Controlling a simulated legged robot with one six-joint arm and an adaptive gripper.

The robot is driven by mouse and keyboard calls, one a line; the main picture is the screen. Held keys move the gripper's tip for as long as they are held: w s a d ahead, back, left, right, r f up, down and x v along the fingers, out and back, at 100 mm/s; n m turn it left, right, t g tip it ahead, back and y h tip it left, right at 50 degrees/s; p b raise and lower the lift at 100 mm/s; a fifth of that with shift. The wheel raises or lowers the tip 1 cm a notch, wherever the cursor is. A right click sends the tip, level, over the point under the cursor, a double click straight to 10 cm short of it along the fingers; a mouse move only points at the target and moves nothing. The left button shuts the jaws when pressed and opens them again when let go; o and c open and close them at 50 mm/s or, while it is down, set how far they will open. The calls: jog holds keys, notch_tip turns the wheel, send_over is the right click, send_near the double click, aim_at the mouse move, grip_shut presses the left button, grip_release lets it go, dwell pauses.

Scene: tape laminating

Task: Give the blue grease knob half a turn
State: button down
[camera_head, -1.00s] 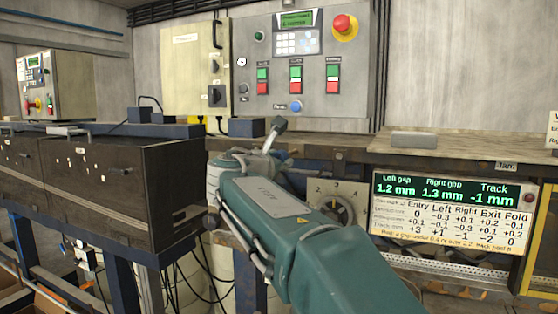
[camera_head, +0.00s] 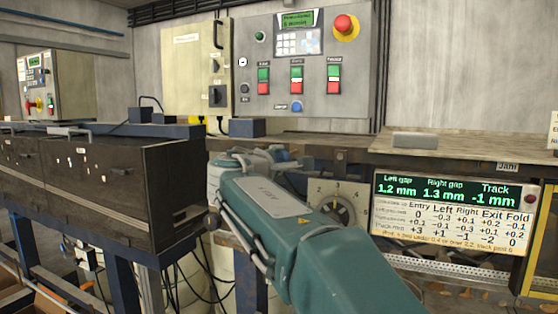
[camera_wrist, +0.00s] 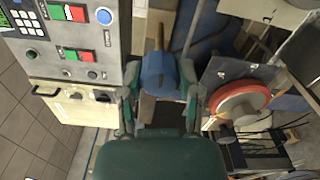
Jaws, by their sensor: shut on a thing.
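The blue grease knob (camera_wrist: 158,72) shows in the middle of the wrist view, between the fingers of my gripper (camera_wrist: 160,95). The fingers touch it on both sides, and my gripper is shut on it. In the head view my gripper (camera_head: 268,158) is at the far end of my green arm, by the machine's blue frame. The knob cannot be made out there, behind my gripper and wrist.
A control panel (camera_head: 290,110) with coloured switches and a red emergency button stands behind. A numbered dial (camera_head: 340,208) is right of my arm, near a gap display (camera_head: 450,190). Dark cabinets (camera_head: 120,185) stand left. A red-orange round part (camera_wrist: 240,103) is right of the knob.

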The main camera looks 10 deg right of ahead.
jog(key=m, duration=0.4)
jog(key=shift+f+m, duration=0.3)
jog(key=m, duration=0.4)
jog(key=shift+m, duration=0.3)
jog(key=m, duration=0.4)
jog(key=shift+m, duration=2.5)
jog(key=shift+c, duration=1.5)
grip_release()
jog(key=shift+a+r, duration=0.1)
